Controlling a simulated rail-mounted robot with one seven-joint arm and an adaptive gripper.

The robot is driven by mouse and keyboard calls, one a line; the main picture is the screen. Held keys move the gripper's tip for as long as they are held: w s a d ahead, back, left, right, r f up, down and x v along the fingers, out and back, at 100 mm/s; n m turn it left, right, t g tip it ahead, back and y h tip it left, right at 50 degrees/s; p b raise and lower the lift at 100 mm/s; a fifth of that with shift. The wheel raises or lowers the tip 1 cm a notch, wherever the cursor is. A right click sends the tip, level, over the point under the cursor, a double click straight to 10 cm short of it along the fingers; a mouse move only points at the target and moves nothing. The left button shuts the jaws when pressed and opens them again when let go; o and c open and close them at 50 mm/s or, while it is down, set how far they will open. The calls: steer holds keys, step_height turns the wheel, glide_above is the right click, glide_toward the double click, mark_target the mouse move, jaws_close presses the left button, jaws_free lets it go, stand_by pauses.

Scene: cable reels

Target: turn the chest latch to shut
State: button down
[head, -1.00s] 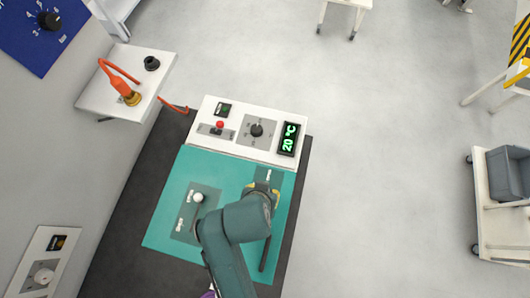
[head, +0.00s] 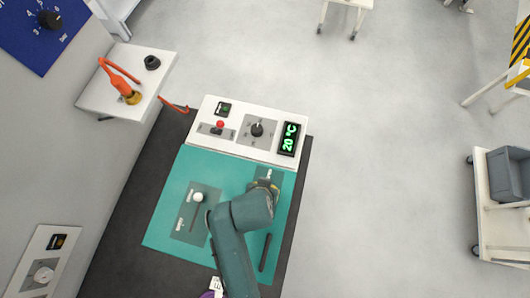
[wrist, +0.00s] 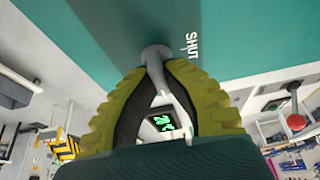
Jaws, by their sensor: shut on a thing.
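The chest has a teal top (head: 165,235). The chest latch (wrist: 155,65) shows in the wrist view as a grey lever on a round pivot, with the word SHUT printed to the right of the pivot. My gripper (wrist: 160,125) has its yellow-green, dark-lined fingers closed around the lever, one on each side. In the head view my gripper (head: 264,187) is over the plate on the right part of the chest top, and my wrist and arm hide most of the latch there. The lever's exact angle is hard to tell.
A white-knobbed lever (head: 197,197) stands on a grey plate to the left. Behind is a white panel (head: 205,148) with a red-knobbed lever (head: 219,125), a black dial (head: 257,130) and a green-lit display (head: 289,139). A dark bar (head: 265,252) lies on the chest top. Open floor is to the right.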

steer(key=shift+p, duration=0.4)
steer(key=n+p, duration=0.1)
steer(key=n+y+p, duration=0.1)
steer(key=n+p, duration=0.1)
steer(key=p, duration=0.1)
steer(key=shift+r+n+y, duration=0.25)
steer(key=shift+n+y, duration=0.05)
steer(key=shift+n, duration=0.1)
steer(key=n+p, duration=0.1)
steer(key=n, duration=0.1)
steer(key=n+y+p, duration=0.1)
steer(key=n+p, duration=0.1)
steer(key=shift+f+g+y+p, duration=0.15)
steer(key=shift+g+y+p, duration=0.15)
steer(key=n+g+y+p, duration=0.1)
steer(key=n, duration=0.4)
steer(key=shift+f, duration=0.15)
steer(key=shift+n+g+y, duration=0.3)
steer(key=shift+n+g, duration=0.15)
steer(key=shift+n, duration=0.85)
steer(key=shift+n+g+y, duration=0.3)
steer(key=shift+n+g, duration=0.15)
steer(key=shift+n, duration=0.85)
steer(key=c, duration=1.1)
jaws_free()
